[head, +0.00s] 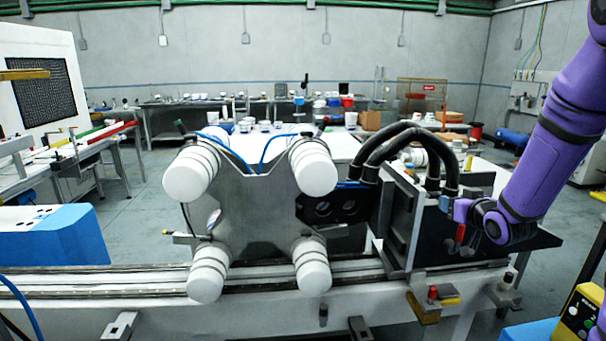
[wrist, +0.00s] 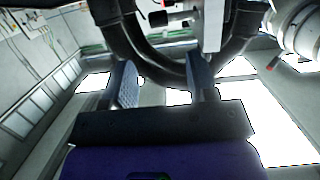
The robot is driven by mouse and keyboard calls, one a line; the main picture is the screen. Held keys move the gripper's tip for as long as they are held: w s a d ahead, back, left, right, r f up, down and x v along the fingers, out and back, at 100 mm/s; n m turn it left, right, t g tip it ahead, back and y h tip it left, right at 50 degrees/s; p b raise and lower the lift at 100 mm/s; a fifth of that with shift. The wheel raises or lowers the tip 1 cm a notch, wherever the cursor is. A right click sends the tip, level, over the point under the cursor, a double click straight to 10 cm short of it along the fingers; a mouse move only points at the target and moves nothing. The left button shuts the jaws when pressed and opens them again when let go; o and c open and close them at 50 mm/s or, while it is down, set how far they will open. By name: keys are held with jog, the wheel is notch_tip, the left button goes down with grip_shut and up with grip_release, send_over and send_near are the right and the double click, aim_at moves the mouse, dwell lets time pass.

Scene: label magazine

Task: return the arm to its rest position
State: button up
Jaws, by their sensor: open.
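My purple arm (head: 545,130) comes down from the upper right in the head view. Its gripper (head: 451,204) is at the lower end, pointing left, close to the lower ends of the black hoses (head: 400,140). In the wrist view my gripper (wrist: 160,78) has its two blue-grey fingers spread apart, with nothing seen between them. Thick black hoses (wrist: 235,45) curve above and beyond the fingertips there. I cannot tell whether a finger touches a hose.
A machine with a grey plate (head: 258,205) and white cylinders (head: 313,170) stands on a rail (head: 100,283), left of my gripper. A dark bracket (head: 400,225) and a red-handled part (head: 460,235) are close by. A yellow control box (head: 580,315) is lower right. Open floor (head: 550,190) shows behind.

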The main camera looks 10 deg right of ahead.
jog(key=s+a+r+g+h, duration=0.2)
jog(key=s+a+r+g, duration=0.3)
jog(key=s+a+r, duration=0.45)
jog(key=s+a+r+g, duration=0.1)
jog(key=s+a, duration=0.1)
jog(key=s, duration=0.6)
jog(key=s+a+r+g+y, duration=0.1)
jog(key=s+a+r+g, duration=0.1)
jog(key=s, duration=0.6)
jog(key=s+a+r+g+y, duration=0.1)
jog(key=s+a+r+g, duration=0.1)
jog(key=s, duration=0.6)
jog(key=shift+a, duration=0.5)
jog(key=shift+w+r, duration=0.1)
jog(key=shift+w, duration=0.1)
